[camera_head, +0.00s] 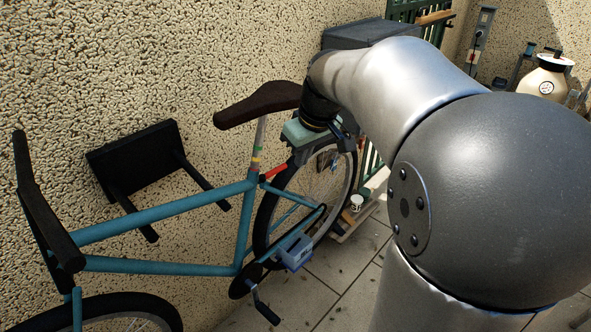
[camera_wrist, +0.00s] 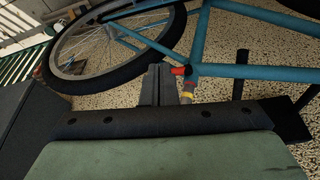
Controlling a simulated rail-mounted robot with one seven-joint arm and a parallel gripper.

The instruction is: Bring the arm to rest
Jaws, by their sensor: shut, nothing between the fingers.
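My gripper (camera_wrist: 158,84) shows in the wrist view with its two grey fingers together and nothing between them. In the head view my arm reaches in from the right and bends down, and its wrist end is just right of the bicycle saddle (camera_head: 262,103), over the rear wheel area. The fingers are hard to make out there. The teal bicycle (camera_head: 165,209) stands along the rough wall. In the wrist view its teal frame (camera_wrist: 250,71) and wheel (camera_wrist: 105,48) lie beyond the fingers. I cannot tell whether the gripper touches the bicycle.
A black bracket (camera_head: 135,160) sticks out from the beige wall (camera_head: 90,70). A dark box (camera_head: 370,32) stands behind my arm, near a green gate (camera_head: 418,12). A cream canister (camera_head: 545,80) stands at the back right. Tiled floor (camera_head: 335,275) is open right of the bicycle.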

